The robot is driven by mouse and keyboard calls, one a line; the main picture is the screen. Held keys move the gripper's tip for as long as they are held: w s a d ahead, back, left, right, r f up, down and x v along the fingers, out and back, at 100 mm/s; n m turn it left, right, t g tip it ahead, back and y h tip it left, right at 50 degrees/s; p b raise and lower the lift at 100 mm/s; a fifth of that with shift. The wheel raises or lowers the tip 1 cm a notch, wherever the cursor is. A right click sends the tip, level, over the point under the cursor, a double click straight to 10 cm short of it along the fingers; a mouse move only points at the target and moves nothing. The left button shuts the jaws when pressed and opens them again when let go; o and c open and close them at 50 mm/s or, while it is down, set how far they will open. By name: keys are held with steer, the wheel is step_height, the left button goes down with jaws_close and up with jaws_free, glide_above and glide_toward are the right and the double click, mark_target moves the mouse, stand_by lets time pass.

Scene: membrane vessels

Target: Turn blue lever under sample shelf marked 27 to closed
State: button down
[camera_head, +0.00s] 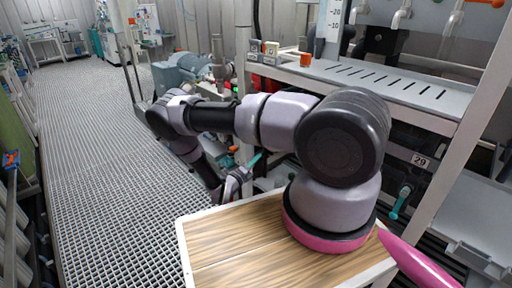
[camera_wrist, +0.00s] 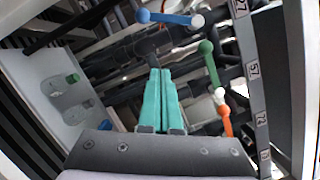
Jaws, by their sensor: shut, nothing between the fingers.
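In the wrist view a blue lever (camera_wrist: 170,18) lies across the top of the picture, with a rounded blue end on the left and a white end on the right. A label reading 27 (camera_wrist: 239,8) sits on a shelf upright at the top right. My gripper (camera_wrist: 161,72) has teal fingers pressed together with nothing between them. The fingers point toward the blue lever, with a visible gap below it in the picture. In the head view my gripper (camera_head: 250,166) is low beside the shelf frame. I cannot make out the blue lever there.
A green lever (camera_wrist: 210,64) and an orange lever (camera_wrist: 226,121) are right of the fingers, near labels 57 (camera_wrist: 254,70) and 72 (camera_wrist: 261,118). Dark pipes crowd behind. The shelf with slots (camera_head: 380,80) and its posts stand right of my arm. Open grating floor (camera_head: 100,150) lies left.

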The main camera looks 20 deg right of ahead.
steer(key=w+d+r, duration=0.3)
steer(key=w+d, duration=0.4)
steer(key=w, duration=0.1)
steer(key=shift+w, duration=0.25)
steer(key=shift+w+a+r+m+g+h, duration=0.15)
steer(key=shift+w+m, duration=0.1)
steer(key=shift+m, duration=0.2)
steer(key=shift+w+a+f+m+g+h, duration=0.15)
steer(key=shift+w+m, duration=0.1)
steer(key=shift+m, duration=0.2)
steer(key=w+a+r+m+g+h, duration=0.1)
steer(key=w+r+m, duration=0.3)
steer(key=m, duration=0.9)
steer(key=shift+w+a+g+h, duration=0.25)
steer(key=shift+g+h, duration=0.65)
steer(key=shift+r+m, duration=0.1)
steer(key=shift+m, duration=0.2)
